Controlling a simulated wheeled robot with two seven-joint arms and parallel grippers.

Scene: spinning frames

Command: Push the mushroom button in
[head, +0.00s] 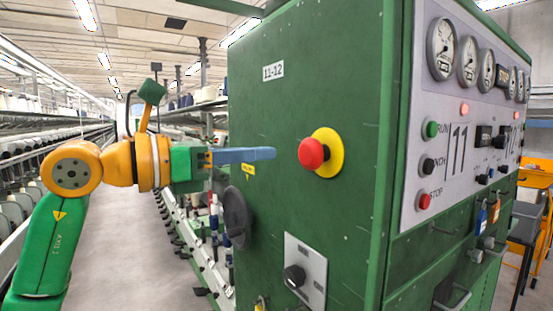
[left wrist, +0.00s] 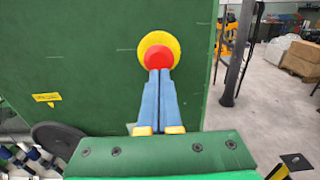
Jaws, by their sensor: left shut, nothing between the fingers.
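The red mushroom button (head: 312,153) stands out from a yellow round plate (head: 330,153) on the green cabinet side. In the left wrist view the red button (left wrist: 158,56) shows just beyond my fingertips, with the yellow plate (left wrist: 159,39) behind it. My left gripper (head: 272,153) has blue fingers pressed together with nothing between them. In the head view a gap shows between the fingertips and the red button, at about the same height. In the left wrist view the fingertips (left wrist: 159,72) overlap the button's lower edge. My right gripper is in neither view.
The green cabinet (head: 300,90) carries gauges (head: 441,48) and buttons on its right face. A black round knob (head: 237,217) and a grey switch plate (head: 318,268) sit below the button. Spinning frames line the aisle at left. Boxes (left wrist: 302,58) stand on the floor.

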